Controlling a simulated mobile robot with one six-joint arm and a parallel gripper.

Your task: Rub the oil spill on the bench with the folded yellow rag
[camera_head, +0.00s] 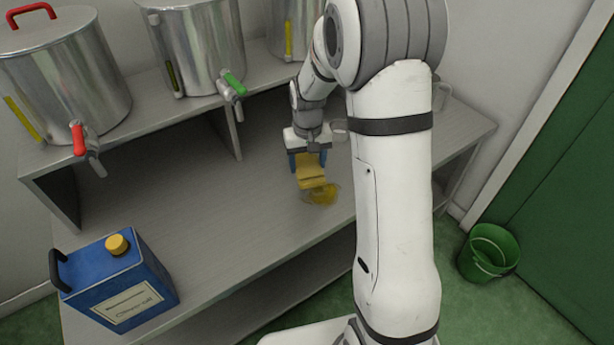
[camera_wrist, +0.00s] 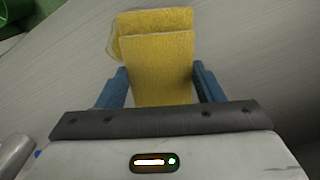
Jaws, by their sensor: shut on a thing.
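The folded yellow rag (camera_head: 311,176) is held in my gripper (camera_head: 308,161) over the grey bench (camera_head: 235,225). The oil spill (camera_head: 323,195) is a small yellow-amber patch on the bench, right by the rag's lower end. In the wrist view the rag (camera_wrist: 160,60) lies between the blue fingers of my gripper (camera_wrist: 160,88), and its folded end extends past them. The spill shows only as a yellowish edge beside the rag's left side there, mostly hidden. I cannot tell whether the rag touches the bench.
Metal tanks with a red tap (camera_head: 79,140) and a green tap (camera_head: 233,85) stand on a raised shelf behind. A blue oil can (camera_head: 119,290) is at the bench's front left. A green bucket (camera_head: 488,253) stands on the floor at right. The bench's middle left is clear.

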